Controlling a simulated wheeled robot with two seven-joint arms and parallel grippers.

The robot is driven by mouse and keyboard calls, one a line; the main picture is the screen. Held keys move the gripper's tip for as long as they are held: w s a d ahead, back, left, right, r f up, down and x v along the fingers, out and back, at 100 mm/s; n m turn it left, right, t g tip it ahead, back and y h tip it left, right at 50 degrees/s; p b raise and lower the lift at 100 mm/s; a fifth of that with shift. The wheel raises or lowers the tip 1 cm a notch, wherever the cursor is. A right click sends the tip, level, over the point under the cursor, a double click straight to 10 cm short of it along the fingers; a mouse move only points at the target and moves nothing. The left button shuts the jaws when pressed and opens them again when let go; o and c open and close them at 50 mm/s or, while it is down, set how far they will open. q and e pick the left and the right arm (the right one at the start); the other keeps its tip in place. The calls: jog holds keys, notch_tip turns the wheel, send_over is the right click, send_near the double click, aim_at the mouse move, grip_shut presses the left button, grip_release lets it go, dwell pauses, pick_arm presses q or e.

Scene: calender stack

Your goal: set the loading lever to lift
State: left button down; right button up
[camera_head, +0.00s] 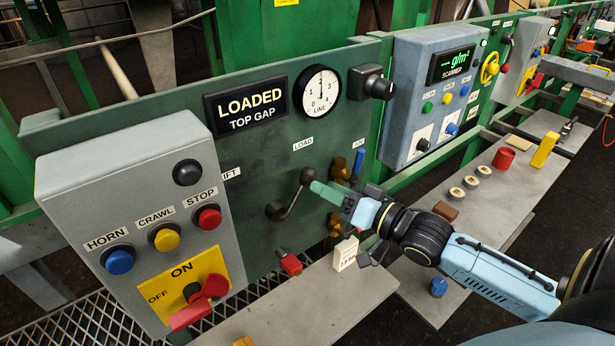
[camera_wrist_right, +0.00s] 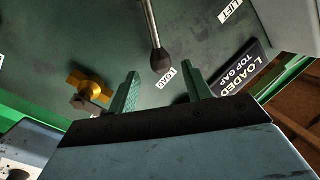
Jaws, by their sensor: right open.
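The loading lever (camera_head: 291,198) is a dark metal arm with a black round knob on the green panel. It points up and right from its pivot toward the LOAD label (camera_head: 303,144). The LIFT label (camera_head: 231,173) is to the left, partly hidden by the grey button box. My right gripper (camera_head: 322,190) is beside the knob, with green fingers toward the panel. In the right wrist view, the open right gripper (camera_wrist_right: 162,83) has the lever knob (camera_wrist_right: 162,61) just ahead of the gap between its fingers, apparently not gripped. My left gripper is out of view.
The display (camera_head: 246,107) reads LOADED TOP GAP, with a dial (camera_head: 321,91) beside it. The grey button box (camera_head: 140,215) juts out on the left. Brass knobs (camera_head: 340,171) are right of the lever. A grey ledge (camera_head: 315,305) with a white block lies below.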

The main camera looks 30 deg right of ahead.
aim_at(307, 178)
jog(key=shift+x, duration=3.1)
jog(key=shift+c, duration=0.4)
grip_shut()
